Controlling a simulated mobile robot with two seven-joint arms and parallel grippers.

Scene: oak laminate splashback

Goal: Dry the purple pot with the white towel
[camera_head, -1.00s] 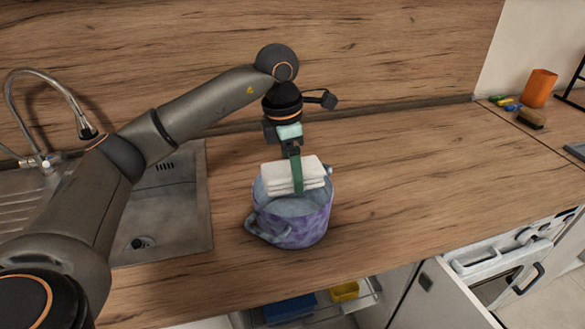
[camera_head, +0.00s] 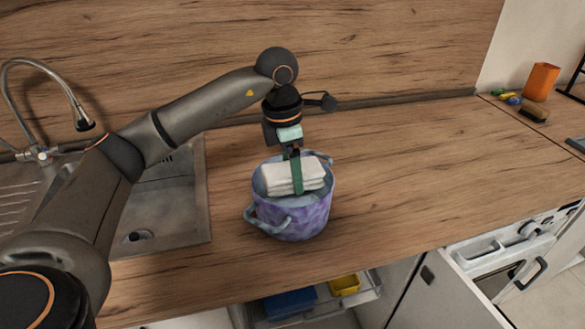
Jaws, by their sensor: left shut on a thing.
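The purple pot (camera_head: 305,218) stands upright on the wooden counter, right of the sink, with one handle toward the front left and one toward the back right. The folded white towel (camera_head: 279,179) is in the pot's opening, inside the rim. My left gripper (camera_head: 297,176) points down from above and is shut on the towel, one green finger showing across its front. I cannot tell whether the towel touches the pot's inner wall. My right gripper is not in view.
A steel sink (camera_head: 185,225) with a curved faucet (camera_head: 75,105) lies to the left. An orange cup (camera_head: 541,82) and a brush (camera_head: 534,112) stand at the far right. Below the front edge is an open drawer (camera_head: 318,300). The counter right of the pot is clear.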

